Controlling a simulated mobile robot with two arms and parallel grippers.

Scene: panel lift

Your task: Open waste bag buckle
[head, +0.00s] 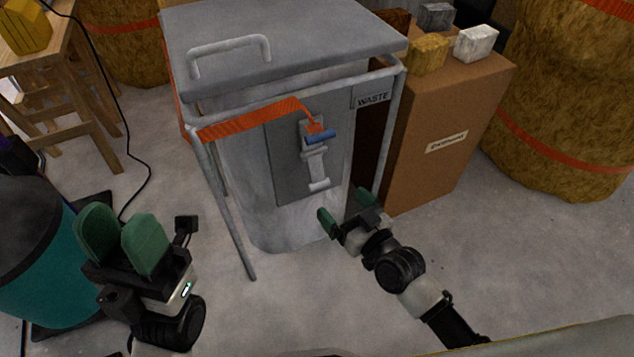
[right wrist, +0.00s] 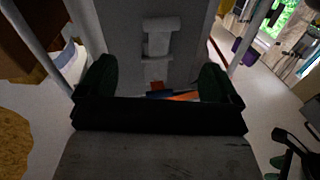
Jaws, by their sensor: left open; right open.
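The waste bag stand (head: 392,105) has a grey lid and a frame labelled WASTE. A pale bag (head: 240,185) hangs in it. On the bag's grey front panel (head: 285,160) is the buckle (head: 316,165), a pale grey latch with a blue lever (head: 320,137) at its top. An orange strap (head: 255,117) runs to it. My right gripper (head: 345,209) is open and empty, below and right of the buckle, apart from it. The right wrist view shows the buckle (right wrist: 160,42) between the open fingers, its blue part partly hidden. My left gripper (head: 122,232) is open and empty, left of the stand.
A brown cardboard box (head: 440,140) with several blocks on top stands right of the stand. A teal bin (head: 35,260) is by my left gripper.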

